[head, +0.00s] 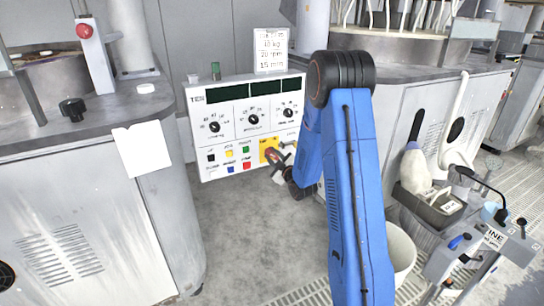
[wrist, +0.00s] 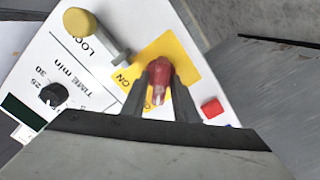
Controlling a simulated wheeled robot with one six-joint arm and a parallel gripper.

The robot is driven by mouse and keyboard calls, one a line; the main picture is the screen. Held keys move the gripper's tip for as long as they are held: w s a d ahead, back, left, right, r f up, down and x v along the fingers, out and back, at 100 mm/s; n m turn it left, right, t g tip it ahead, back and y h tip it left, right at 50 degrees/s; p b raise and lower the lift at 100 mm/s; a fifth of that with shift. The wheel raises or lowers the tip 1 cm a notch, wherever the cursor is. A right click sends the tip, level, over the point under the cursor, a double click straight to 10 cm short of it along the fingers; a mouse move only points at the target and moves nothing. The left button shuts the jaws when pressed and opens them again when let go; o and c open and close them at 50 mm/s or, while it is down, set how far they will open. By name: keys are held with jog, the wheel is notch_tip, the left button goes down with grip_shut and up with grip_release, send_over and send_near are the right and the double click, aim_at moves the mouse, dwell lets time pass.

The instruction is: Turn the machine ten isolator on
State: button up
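The white control panel marked TEN (head: 225,163) stands in the middle of the head view. Its isolator is a red handle (wrist: 160,72) on a yellow plate (wrist: 188,55), with the word ON printed beside the handle. The yellow plate also shows in the head view (head: 266,144). My gripper (wrist: 160,88) is at the handle, with one finger on each side. The fingers look closed against the handle's sides, and it fills the space between them. In the head view my gripper (head: 278,160) partly covers the plate and handle.
A yellow-ended lever (wrist: 80,22) by the lettering LOC sticks out near the handle. A red button (wrist: 212,108) and a black TIME knob (wrist: 53,95) are close by. Grey cabinets (head: 70,220) stand left, and a white bin (head: 402,250) stands right.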

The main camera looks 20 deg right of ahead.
grip_shut()
jog(key=shift+m, duration=0.3)
jog(key=m, duration=0.8)
jog(key=shift+d, duration=0.15)
jog(key=m, duration=0.4)
jog(key=shift+d+m, duration=0.1)
jog(key=shift+m, duration=0.2)
jog(key=m, duration=0.4)
jog(key=shift+d+f+m, duration=0.1)
jog(key=shift+m, duration=0.2)
